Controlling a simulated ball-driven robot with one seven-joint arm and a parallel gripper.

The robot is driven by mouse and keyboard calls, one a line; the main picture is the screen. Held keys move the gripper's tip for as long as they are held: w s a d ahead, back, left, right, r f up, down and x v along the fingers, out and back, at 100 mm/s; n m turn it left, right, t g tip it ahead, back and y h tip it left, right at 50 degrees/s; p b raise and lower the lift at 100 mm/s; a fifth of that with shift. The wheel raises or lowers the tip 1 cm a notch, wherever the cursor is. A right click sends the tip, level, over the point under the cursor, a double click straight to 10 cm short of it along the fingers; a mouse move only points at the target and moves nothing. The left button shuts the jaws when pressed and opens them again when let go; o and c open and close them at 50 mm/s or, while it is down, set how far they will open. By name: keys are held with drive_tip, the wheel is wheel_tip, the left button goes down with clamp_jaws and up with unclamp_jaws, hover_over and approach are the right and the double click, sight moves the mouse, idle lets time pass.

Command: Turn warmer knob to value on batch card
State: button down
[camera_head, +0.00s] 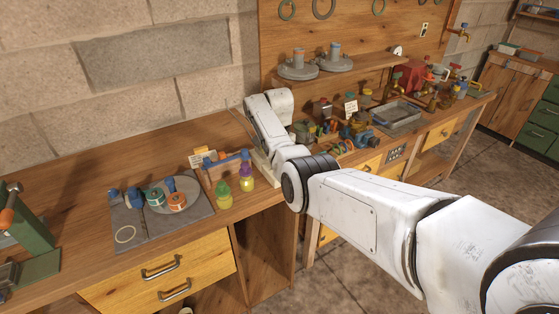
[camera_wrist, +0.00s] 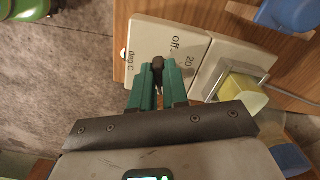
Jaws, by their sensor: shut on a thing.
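The warmer (camera_wrist: 150,39) is a cream box in the wrist view, with "Off", "20" and "deg C" printed on its face. Its small black knob (camera_wrist: 158,64) sits between the green fingertips of my gripper (camera_wrist: 157,78), which is shut on it. The fingers hide part of the knob and dial, so I cannot read its setting. In the head view my arm hides the gripper and knob. Two small cards show there, one on the left bench (camera_head: 196,160) and one on the right bench (camera_head: 351,107). Their writing is too small to read, and I cannot tell which is the batch card.
Bottles with green and purple tops (camera_head: 235,180) stand left of my arm. A grey mat with spools (camera_head: 160,223) lies farther left. The bench's left back is clear.

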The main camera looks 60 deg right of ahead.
drive_tip(key=shift+w+m, duration=0.1)
drive_tip(key=shift+m, duration=0.5)
drive_tip(key=shift+d+r, duration=0.1)
drive_tip(key=c, duration=1.1)
unclamp_jaws()
wheel_tip(320, 180, up, 11)
drive_tip(key=shift+f+b, duration=0.15)
drive_tip(key=shift+b, duration=0.7)
